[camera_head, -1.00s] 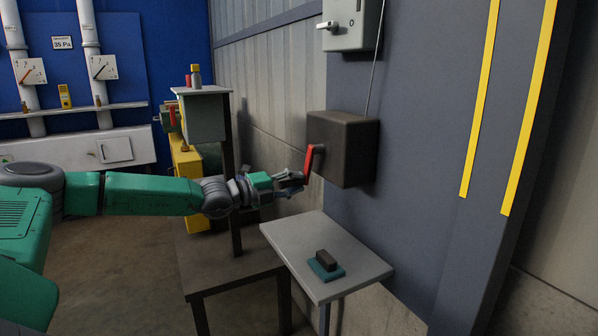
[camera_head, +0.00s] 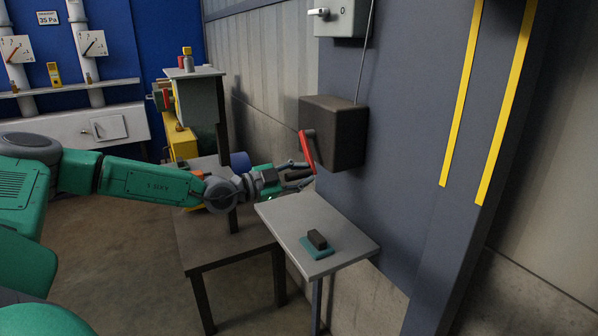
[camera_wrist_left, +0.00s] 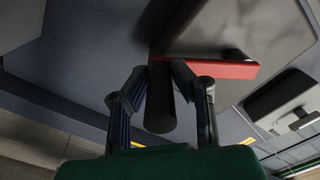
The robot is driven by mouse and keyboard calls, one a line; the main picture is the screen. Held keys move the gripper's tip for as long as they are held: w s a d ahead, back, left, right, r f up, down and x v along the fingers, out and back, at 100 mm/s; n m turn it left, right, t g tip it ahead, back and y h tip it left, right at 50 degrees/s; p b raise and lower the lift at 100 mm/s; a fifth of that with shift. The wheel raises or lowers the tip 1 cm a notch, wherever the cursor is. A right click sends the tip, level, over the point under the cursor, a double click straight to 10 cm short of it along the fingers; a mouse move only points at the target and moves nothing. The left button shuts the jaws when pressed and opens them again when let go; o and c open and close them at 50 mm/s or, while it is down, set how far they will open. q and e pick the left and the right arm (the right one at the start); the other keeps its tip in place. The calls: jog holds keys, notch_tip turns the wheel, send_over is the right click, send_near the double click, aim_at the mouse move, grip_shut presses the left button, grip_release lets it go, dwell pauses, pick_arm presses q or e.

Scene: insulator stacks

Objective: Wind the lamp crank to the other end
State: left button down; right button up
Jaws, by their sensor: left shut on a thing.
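The lamp crank has a red arm (camera_head: 308,150) on the front of a dark box (camera_head: 340,133) on the wall. The arm hangs down, its lower end tilted slightly right. In the left wrist view the red arm (camera_wrist_left: 228,69) runs to the right from a dark round handle (camera_wrist_left: 160,105). My left gripper (camera_head: 308,172) is at the crank's lower end. In the left wrist view its fingers (camera_wrist_left: 159,85) lie on both sides of the handle and are shut on it. My right gripper is not in view.
A small grey table (camera_head: 318,225) stands below the box, with a dark block (camera_head: 317,239) on a teal pad (camera_head: 316,252). A brown bench (camera_head: 225,251) is beneath my left arm. A grey switch box (camera_head: 341,17) hangs above the crank box.

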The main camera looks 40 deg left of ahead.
pick_arm(q)
jog(key=s+d+r+n+p, duration=0.1)
jog(key=d+r+n+p, duration=0.2)
jog(key=r+n+p, duration=0.1)
jog(key=shift+d+r+n, duration=0.3)
jog(key=shift+r+n, duration=0.2)
jog(key=shift+r, duration=0.1)
jog(key=shift+s+r, duration=0.1)
jog(key=shift+r, duration=0.4)
dwell(0.4)
jog(key=c, duration=1.4)
grip_release()
jog(key=shift+f, duration=0.1)
